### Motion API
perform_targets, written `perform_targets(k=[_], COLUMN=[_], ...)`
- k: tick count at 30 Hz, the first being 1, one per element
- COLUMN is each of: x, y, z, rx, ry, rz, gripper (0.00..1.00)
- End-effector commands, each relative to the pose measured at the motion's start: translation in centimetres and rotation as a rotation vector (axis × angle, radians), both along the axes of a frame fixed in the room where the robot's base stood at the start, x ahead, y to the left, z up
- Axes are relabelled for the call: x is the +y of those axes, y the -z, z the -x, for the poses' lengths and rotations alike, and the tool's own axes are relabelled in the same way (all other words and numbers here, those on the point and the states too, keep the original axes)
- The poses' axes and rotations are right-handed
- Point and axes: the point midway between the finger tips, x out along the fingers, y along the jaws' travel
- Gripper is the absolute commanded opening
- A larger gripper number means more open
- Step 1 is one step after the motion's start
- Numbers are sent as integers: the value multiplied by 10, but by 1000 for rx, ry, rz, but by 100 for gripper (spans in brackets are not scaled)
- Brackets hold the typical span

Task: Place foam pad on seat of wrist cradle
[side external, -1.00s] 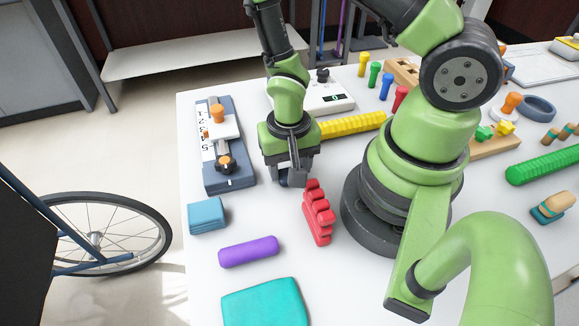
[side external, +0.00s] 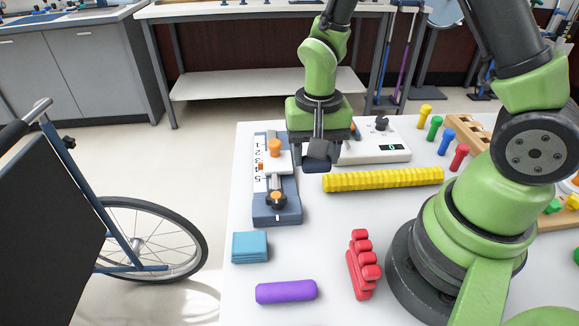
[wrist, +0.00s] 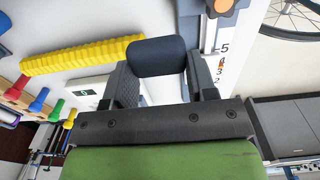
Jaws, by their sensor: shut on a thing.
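My gripper (side external: 318,150) is shut on a dark navy padded block (side external: 318,163), which I take as the foam pad. In the wrist view the block (wrist: 157,57) sits between the two fingers (wrist: 160,88). In the side view it hangs above the table, right of a blue-grey slide device (side external: 277,213). That device has a white carriage, orange knobs and a scale of numbers; part of it also shows in the wrist view (wrist: 210,32). I cannot tell for sure which thing is the wrist cradle.
A yellow ridged roll (side external: 383,179) and a white box with a display (side external: 375,148) lie to the right. A light-blue block (side external: 250,247), purple roll (side external: 286,291) and red ribbed piece (side external: 362,265) lie nearer.

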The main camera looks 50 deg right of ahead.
Motion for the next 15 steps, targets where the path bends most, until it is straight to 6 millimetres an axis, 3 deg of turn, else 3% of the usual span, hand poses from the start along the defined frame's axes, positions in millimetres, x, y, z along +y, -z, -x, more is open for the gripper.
perform_targets(k=[1, 6, 10, 15], x=[-3, -12, -18, -23], y=[-2, -14, -23, -32], z=[-18, -64, -89, -106], rx=[-6, -4, -3, -2], ry=[0, -1, 2, 7], rz=[1, 2, 1, -1], gripper=[30, 30, 30, 30])
